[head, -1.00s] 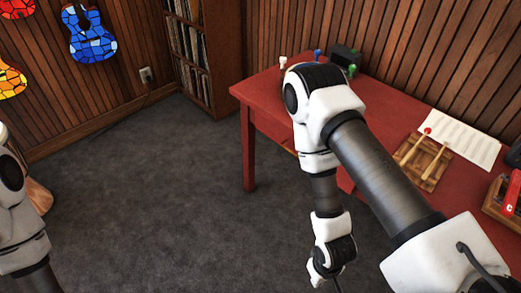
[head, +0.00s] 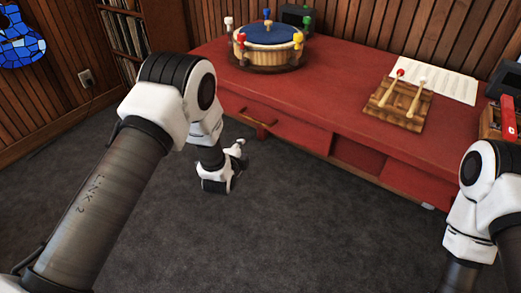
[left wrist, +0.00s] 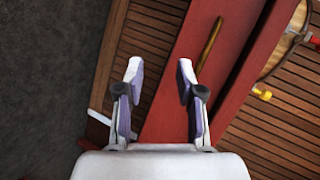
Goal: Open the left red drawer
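The left red drawer (head: 292,128) is in the front of the red desk, and its front looks flush with the desk. Its brass handle (head: 262,119) is on that front. In the left wrist view, the handle (left wrist: 210,42) is a slanted bar on the red front, ahead of the fingers. My left gripper (head: 238,147) is just in front of and below the handle, apart from it. In the left wrist view, its two fingers (left wrist: 160,75) are apart with nothing between them. My right arm is at the right edge, and its gripper is out of frame.
On the red desk top (head: 340,75) stand a round blue-topped drum (head: 268,45) with coloured pegs, a wooden block with two mallets (head: 400,100) and a paper sheet (head: 440,80). A second red drawer front (head: 400,180) is further right. The grey carpet (head: 300,230) is clear.

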